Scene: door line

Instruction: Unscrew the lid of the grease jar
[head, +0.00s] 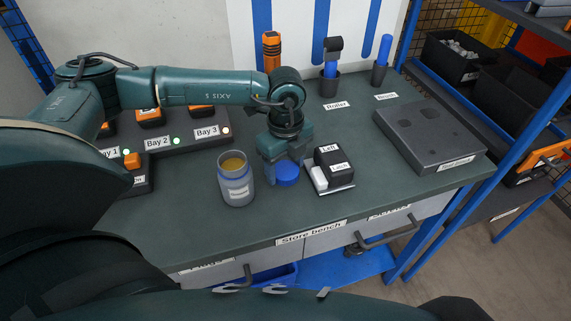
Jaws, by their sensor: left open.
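The grease jar (236,189) stands upright on the bench. Its top is open and yellow-brown grease shows inside. The blue lid (287,174) is off the jar, just to its right, and appears to lie flat on the bench. My left gripper (286,170) points down over the lid. Its jaws are open, with a finger to either side of the lid; I cannot tell whether they touch it. My right gripper is not in view.
A black labelled box (333,160) with a white piece stands close right of the lid. A grey case (428,135) lies farther right. The bay unit (185,135) is behind left. The bench front (310,233) is clear.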

